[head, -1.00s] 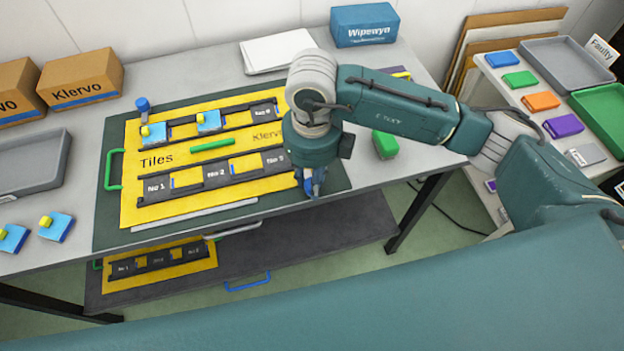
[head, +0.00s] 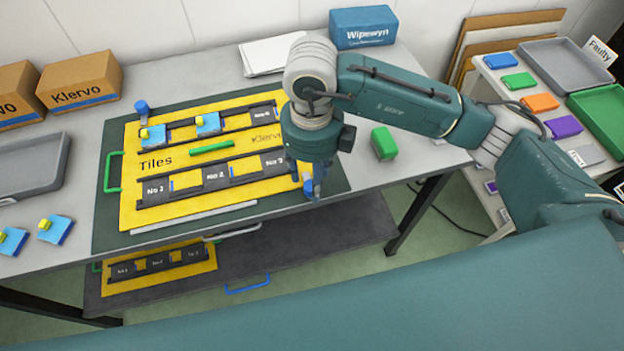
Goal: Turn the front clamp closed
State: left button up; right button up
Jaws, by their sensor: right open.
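The yellow Tiles plate (head: 160,210) lies on a dark green mat. A blue clamp (head: 308,186) shows at the plate's near right corner, partly hidden by my right gripper. Which way this front clamp is turned cannot be made out. Another blue clamp (head: 141,108) stands at the far left corner. My right gripper (head: 317,192) points down at the front clamp, with its jaws open. The fingers are small and partly hidden, so contact with the clamp cannot be told. My left gripper is out of view.
Blue tiles sit in the back row of the plate, and two more (head: 56,229) lie at the table's left. A green block (head: 384,143) stands right of my right gripper. A grey tray (head: 30,165) is at far left.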

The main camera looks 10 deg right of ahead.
notch_tip(320, 180, up, 10)
jog(key=shift+f, duration=0.15)
jog(key=shift+s, duration=0.1)
dwell(0.6)
